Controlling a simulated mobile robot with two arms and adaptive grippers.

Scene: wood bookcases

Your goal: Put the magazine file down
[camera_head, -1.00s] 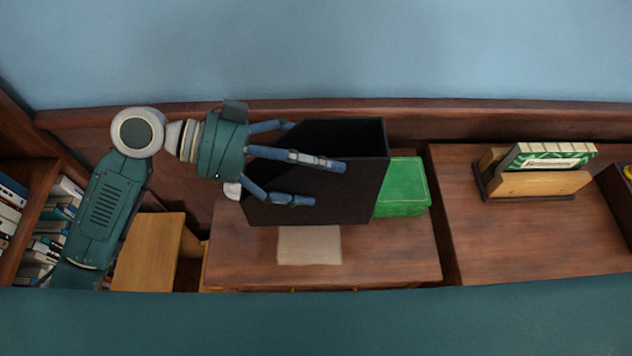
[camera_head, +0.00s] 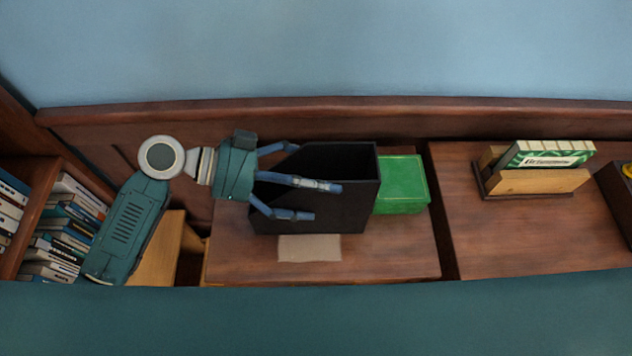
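The black magazine file (camera_head: 345,205) is upright with its open top facing up, over the middle wooden cabinet top. My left gripper (camera_head: 318,172) comes in from the left and is shut on the file. Two blue fingers lie across its near side, and another goes behind it at the back. A beige mat (camera_head: 310,250) lies on the cabinet top, partly hidden by the file's lower edge. I cannot tell whether the file's base touches the surface. My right gripper is not in view.
A green box (camera_head: 402,185) stands right behind the file's right side. A wooden holder (camera_head: 535,181) with green-and-white items stands on the right cabinet (camera_head: 480,235). Bookshelves (camera_head: 35,215) are at the left. The middle cabinet top (camera_head: 395,250) is clear at front right.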

